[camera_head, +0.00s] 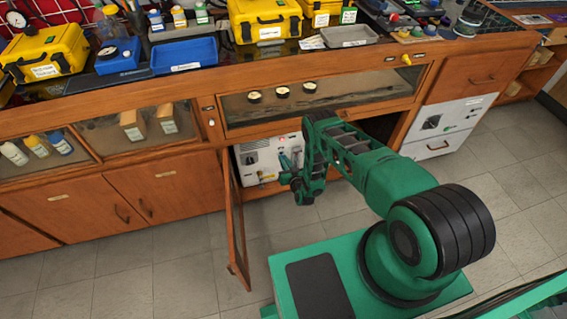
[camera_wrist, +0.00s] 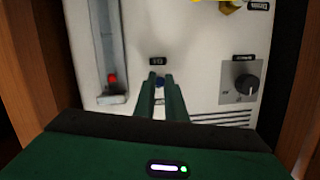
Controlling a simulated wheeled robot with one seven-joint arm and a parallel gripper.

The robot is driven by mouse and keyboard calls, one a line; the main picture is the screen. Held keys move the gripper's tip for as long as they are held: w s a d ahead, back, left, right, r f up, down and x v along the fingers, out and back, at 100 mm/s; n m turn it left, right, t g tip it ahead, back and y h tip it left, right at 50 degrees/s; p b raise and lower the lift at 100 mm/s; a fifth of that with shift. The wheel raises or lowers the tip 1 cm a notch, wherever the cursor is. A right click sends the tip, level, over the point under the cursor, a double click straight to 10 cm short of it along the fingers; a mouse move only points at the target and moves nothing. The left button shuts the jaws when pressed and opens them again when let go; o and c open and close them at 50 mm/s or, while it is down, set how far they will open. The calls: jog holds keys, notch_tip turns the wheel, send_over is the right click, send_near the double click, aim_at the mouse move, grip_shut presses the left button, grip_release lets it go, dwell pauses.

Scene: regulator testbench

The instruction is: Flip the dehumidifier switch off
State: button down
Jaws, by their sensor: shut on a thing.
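A white unit (camera_head: 256,150) stands inside the open cabinet under the bench; its front panel fills the wrist view (camera_wrist: 190,40). I take it to be the dehumidifier, though its labels are too small to read. My gripper (camera_wrist: 160,84) points at the panel, its two green fingers close together. They are shut on a small dark blue part (camera_wrist: 159,80) below a small black label; the fingers partly hide it. A black knob (camera_wrist: 244,86) on a grey plate sits to the right, apart from the fingers. In the head view my gripper (camera_head: 285,178) is at the unit's lower right.
A clear vertical tube (camera_wrist: 110,50) with a red piece stands left on the panel. Wooden cabinet sides (camera_wrist: 28,65) flank the unit closely. The open cabinet door (camera_head: 235,225) stands out left of my arm. Another white unit (camera_head: 447,125) is at the right. Floor in front is clear.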

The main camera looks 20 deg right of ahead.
aim_at(282, 155)
jog(key=shift+w+d+r+g, duration=0.15)
jog(key=shift+r+g, duration=0.35)
jog(key=shift+g, duration=0.7)
jog(key=shift+w+a+r+g, duration=0.15)
jog(key=shift+r+g, duration=0.35)
jog(key=shift+g, duration=0.7)
jog(key=shift+w+d+r+g, duration=0.15)
jog(key=shift+r+g, duration=0.35)
jog(key=shift+g, duration=0.7)
jog(key=shift+w+r, duration=0.1)
jog(key=c, duration=1.8)
grip_release()
